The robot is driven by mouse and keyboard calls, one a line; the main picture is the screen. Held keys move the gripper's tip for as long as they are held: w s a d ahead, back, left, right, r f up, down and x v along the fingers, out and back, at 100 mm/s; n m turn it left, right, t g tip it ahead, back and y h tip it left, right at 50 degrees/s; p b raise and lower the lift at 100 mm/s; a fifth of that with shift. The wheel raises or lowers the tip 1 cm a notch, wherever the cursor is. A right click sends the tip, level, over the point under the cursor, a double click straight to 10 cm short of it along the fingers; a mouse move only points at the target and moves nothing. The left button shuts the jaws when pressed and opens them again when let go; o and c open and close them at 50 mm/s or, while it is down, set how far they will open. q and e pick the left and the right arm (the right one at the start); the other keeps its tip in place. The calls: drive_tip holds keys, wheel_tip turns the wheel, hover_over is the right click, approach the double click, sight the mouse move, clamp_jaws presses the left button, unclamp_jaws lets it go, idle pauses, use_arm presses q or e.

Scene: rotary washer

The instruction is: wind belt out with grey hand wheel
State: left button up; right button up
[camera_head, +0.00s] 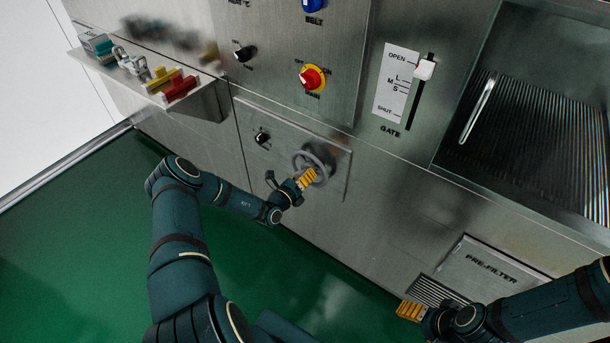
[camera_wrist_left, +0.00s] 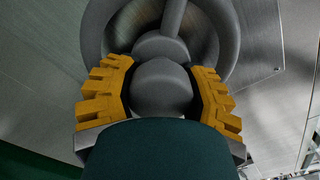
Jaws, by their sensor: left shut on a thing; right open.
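The grey hand wheel (camera_head: 312,160) is mounted on a metal panel low on the machine front. My left gripper (camera_head: 305,179) is at the wheel's lower left side. In the left wrist view, the yellow fingers of my left gripper (camera_wrist_left: 160,95) are on both sides of a rounded grey knob (camera_wrist_left: 160,88) at the wheel, and the wheel's ring (camera_wrist_left: 228,40) shows behind it. My right gripper (camera_head: 410,311) is at the lower right, in front of the machine's lower front, away from the wheel. Its fingers are small and partly hidden, and it holds nothing that I can see.
A small black knob (camera_head: 262,138) is left of the wheel. Above are a red and yellow main switch (camera_head: 312,77) and a blue belt knob (camera_head: 313,4). The gate lever (camera_head: 424,69) is upper right. A shelf (camera_head: 205,98) with coloured items juts out at upper left.

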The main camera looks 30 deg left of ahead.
use_arm(q)
drive_tip(key=n, duration=0.3)
drive_tip(key=shift+n, duration=0.3)
drive_tip(key=n, duration=0.4)
drive_tip(key=shift+n, duration=0.3)
drive_tip(key=n, duration=0.4)
drive_tip(key=shift+s, duration=0.1)
drive_tip(key=shift+n+b, duration=0.4)
drive_tip(key=shift+n, duration=1.3)
drive_tip(key=o, duration=1.4)
drive_tip(key=shift+r, duration=0.15)
drive_tip(key=shift+c, duration=0.2)
drive_tip(key=s, duration=1.2)
drive_tip(key=shift+a, duration=0.45)
